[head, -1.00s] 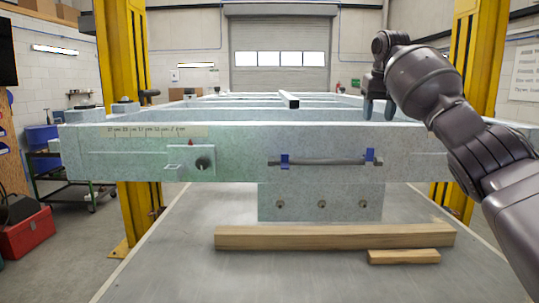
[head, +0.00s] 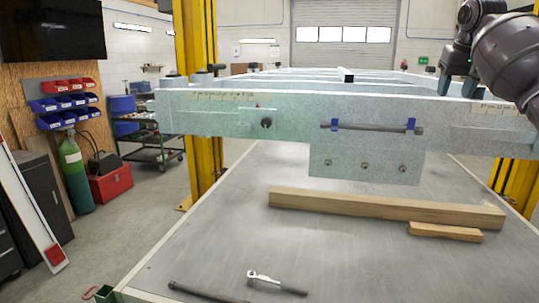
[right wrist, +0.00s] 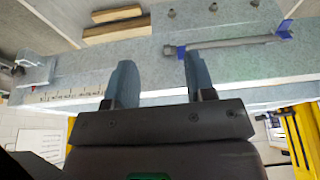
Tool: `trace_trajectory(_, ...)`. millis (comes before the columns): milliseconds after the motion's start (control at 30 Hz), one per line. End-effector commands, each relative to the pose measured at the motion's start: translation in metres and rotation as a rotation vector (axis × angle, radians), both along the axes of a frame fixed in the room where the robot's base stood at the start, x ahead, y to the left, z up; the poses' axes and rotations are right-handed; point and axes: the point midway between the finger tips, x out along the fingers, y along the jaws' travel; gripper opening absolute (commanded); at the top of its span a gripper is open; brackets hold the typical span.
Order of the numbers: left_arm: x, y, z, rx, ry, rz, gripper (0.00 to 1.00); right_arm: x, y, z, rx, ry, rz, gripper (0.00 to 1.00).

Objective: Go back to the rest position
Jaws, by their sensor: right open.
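My right gripper (head: 457,88) is at the upper right of the head view, above the top edge of the grey-green trailer frame (head: 225,122). Its two fingers are apart with nothing between them. In the right wrist view the open gripper (right wrist: 158,75) shows in front of the frame's beam (right wrist: 235,70), its fingers overlapping the beam in the picture. I cannot tell whether they touch it. My left gripper is in neither current view.
A dark rod (head: 370,128) sits in blue clips on the beam. A long timber (head: 385,208) and a short block (head: 445,232) lie on the table (head: 230,240). A ratchet (head: 278,283) and a dark bar (head: 205,292) lie at its front. Yellow posts (head: 197,60) flank the frame.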

Motion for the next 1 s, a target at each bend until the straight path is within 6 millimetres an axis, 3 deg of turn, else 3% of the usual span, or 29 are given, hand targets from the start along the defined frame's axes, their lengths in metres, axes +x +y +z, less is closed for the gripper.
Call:
trace_trajectory(233,0.003,0.0,0.002,0.0,-0.006,-0.002,0.5,0.034,0.009,0.045,-0.136,-0.322,0.061,0.5)
trace_trajectory(333,0.006,-0.001,0.004,0.0,-0.013,-0.004,0.5,0.046,0.028,0.072,-0.205,-0.479,0.111,0.5)
trace_trajectory(467,0.004,-0.001,0.004,0.0,-0.01,-0.002,0.5,0.063,0.057,0.08,-0.293,-0.656,0.19,0.5)
trace_trajectory(567,-0.001,0.0,0.001,0.001,-0.001,0.001,0.5,0.076,0.083,0.065,-0.353,-0.777,0.263,0.5)
trace_trajectory(667,-0.001,0.0,0.0,0.001,0.0,0.001,0.5,0.085,0.109,0.038,-0.401,-0.881,0.338,0.5)
trace_trajectory(833,0.001,0.0,0.0,0.0,-0.004,0.0,0.5,0.087,0.147,-0.025,-0.439,-1.015,0.445,0.5)
trace_trajectory(1000,0.001,0.0,-0.001,0.0,-0.004,0.0,0.5,0.075,0.175,-0.095,-0.441,-1.105,0.526,0.5)
